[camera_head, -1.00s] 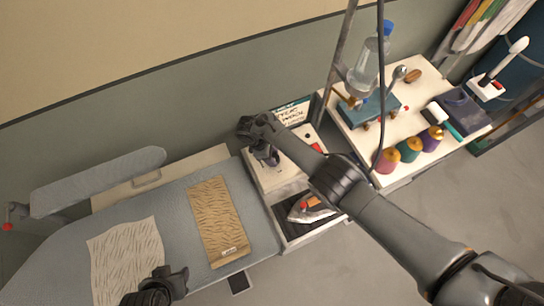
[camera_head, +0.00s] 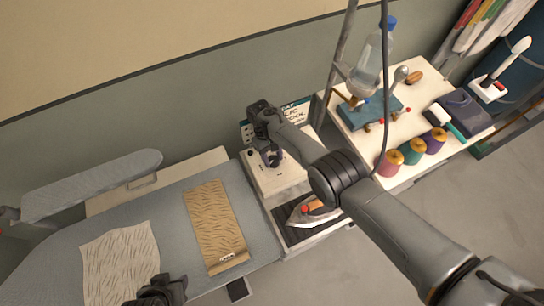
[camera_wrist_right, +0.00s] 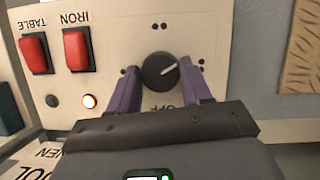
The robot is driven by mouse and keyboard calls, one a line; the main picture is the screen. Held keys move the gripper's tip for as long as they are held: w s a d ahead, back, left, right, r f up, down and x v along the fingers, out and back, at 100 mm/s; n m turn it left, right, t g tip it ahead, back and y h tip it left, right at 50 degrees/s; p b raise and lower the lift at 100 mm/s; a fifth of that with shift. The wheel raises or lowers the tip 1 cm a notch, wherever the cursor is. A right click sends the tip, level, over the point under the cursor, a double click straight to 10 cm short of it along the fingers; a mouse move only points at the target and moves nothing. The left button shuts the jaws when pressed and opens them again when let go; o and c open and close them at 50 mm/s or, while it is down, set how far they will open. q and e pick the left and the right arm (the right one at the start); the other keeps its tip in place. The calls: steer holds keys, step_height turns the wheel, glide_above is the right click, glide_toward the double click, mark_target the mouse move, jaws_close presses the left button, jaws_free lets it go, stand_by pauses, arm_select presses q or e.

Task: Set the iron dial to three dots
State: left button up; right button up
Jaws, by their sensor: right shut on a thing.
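In the right wrist view, the black iron dial (camera_wrist_right: 159,71) sits on a white panel (camera_wrist_right: 110,20), seen upside down. In the head view my right gripper (camera_head: 269,157) hides the dial on the control box (camera_head: 283,181). My left gripper (camera_head: 163,291) is over the ironing board; its jaw opening is unclear.
Red switches marked IRON (camera_wrist_right: 76,49) and TABLE (camera_wrist_right: 36,53) sit beside the dial; a lamp (camera_wrist_right: 89,101) glows below IRON. The iron (camera_head: 315,210) rests beneath the box. Cloths lie on the ironing board (camera_head: 170,240). A side table (camera_head: 345,125) holds thread spools and a bottle.

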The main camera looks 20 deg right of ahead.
steer(key=m+y, duration=0.1)
steer(key=m, duration=0.1)
steer(key=shift+d+m, duration=0.1)
steer(key=shift+m, duration=0.3)
steer(key=shift+m+y+p, duration=0.6)
steer(key=shift+m+y, duration=0.1)
steer(key=shift+m, duration=0.9)
steer(key=shift+d, duration=0.1)
steer(key=o, duration=1)
steer(key=shift+o, duration=0.2)
steer(key=shift+r, duration=0.1)
